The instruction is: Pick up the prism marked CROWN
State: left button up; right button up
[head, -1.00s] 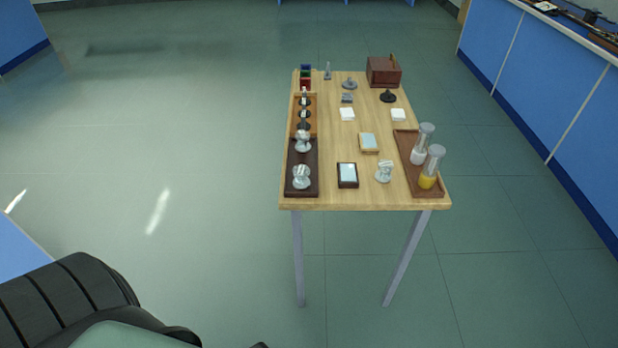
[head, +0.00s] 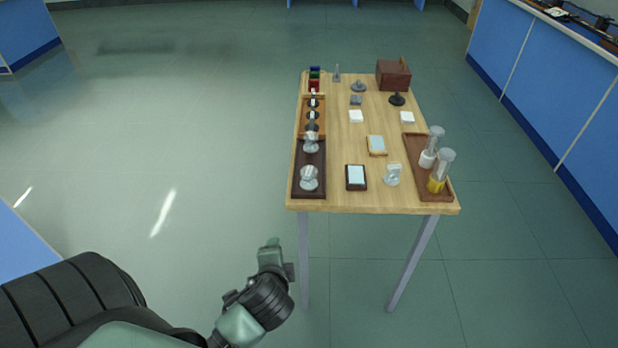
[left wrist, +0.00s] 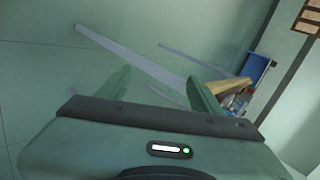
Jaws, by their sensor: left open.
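No marking can be read at this size, so I cannot tell which piece is the prism marked CROWN. Small clear and silvery pieces stand on the wooden table (head: 340,190): one on the dark tray's front part (head: 309,178), one behind it (head: 311,143), and one on the bare top (head: 393,174). My left gripper (head: 280,256) is in front of the table's near left corner, below the top and away from every piece. In the left wrist view, my left gripper (left wrist: 163,90) has its fingers apart with nothing between them. My right gripper is not in view.
A brown tray (head: 411,150) with two glass cylinders is at the table's right. A dark framed plate (head: 356,177) lies near the front edge. A wooden box (head: 393,74) stands at the back right. Blue benches (head: 530,105) line the right side. The floor left of the table is clear.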

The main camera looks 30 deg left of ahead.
pick_arm(q)
jog(key=w+a+r+m+t+y, duration=0.3)
jog(key=w+a+r+m+t, duration=0.15)
jog(key=w+m, duration=0.4)
jog(key=m+t+h, duration=0.2)
jog(key=m+t, duration=0.2)
jog(key=m, duration=0.8)
send_near(308, 177)
jog(key=shift+n, duration=0.25)
jog(key=w, duration=0.1)
jog(key=w+a+f, duration=0.1)
jog(key=w+a, duration=0.1)
jog(key=shift+w+a+f, duration=0.15)
jog(key=shift+a+f, duration=0.05)
jog(key=shift+f, duration=0.2)
jog(key=shift+w+d+m+t, duration=0.25)
jog(key=shift+w+m, duration=0.1)
jog(key=shift+m, duration=0.35)
jog(key=shift+w+m, duration=0.3)
jog(key=shift+w, duration=0.05)
jog(key=x, duration=0.7)
jog(key=shift+a+r+p, duration=0.1)
jog(key=shift+a+p, duration=0.05)
jog(key=shift+p, duration=0.15)
jog(key=shift+c, duration=0.4)
grip_shut()
jog(key=shift+r, duration=0.1)
